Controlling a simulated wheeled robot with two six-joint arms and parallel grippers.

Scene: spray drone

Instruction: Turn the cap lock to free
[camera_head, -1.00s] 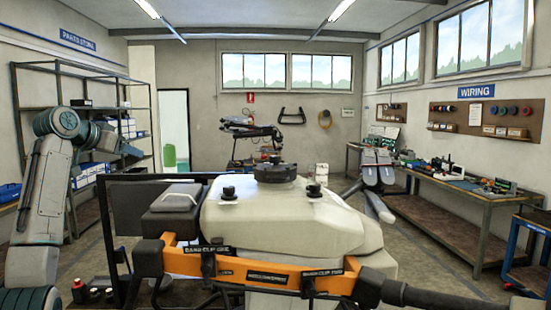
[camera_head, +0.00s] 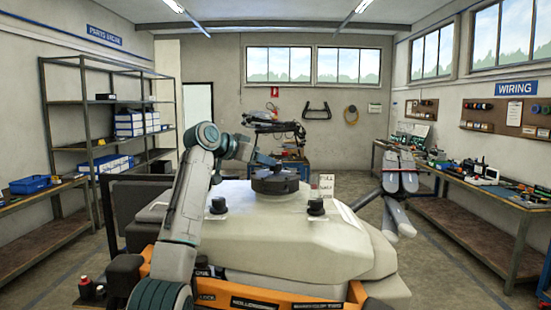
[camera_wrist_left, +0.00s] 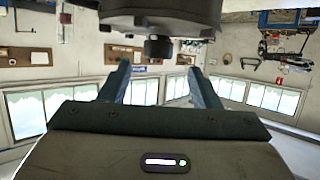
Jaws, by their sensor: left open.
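The white tank (camera_head: 290,240) of the spray drone stands in front of me, with a round dark cap (camera_head: 275,183) on top. In the left wrist view the cap's dark underside or rim (camera_wrist_left: 160,14) fills the top, upside down, with a small dark lug (camera_wrist_left: 158,46) sticking out. My left gripper (camera_head: 264,159) is at the cap's far left side. In the wrist view its fingers (camera_wrist_left: 160,72) are spread, with the lug between and beyond them; I see no contact.
Two small black knobs (camera_head: 218,205) and (camera_head: 316,207) flank the cap on the tank. An orange bar (camera_head: 270,293) with labels crosses the tank's front. Shelves stand left; a workbench (camera_head: 480,190) stands right.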

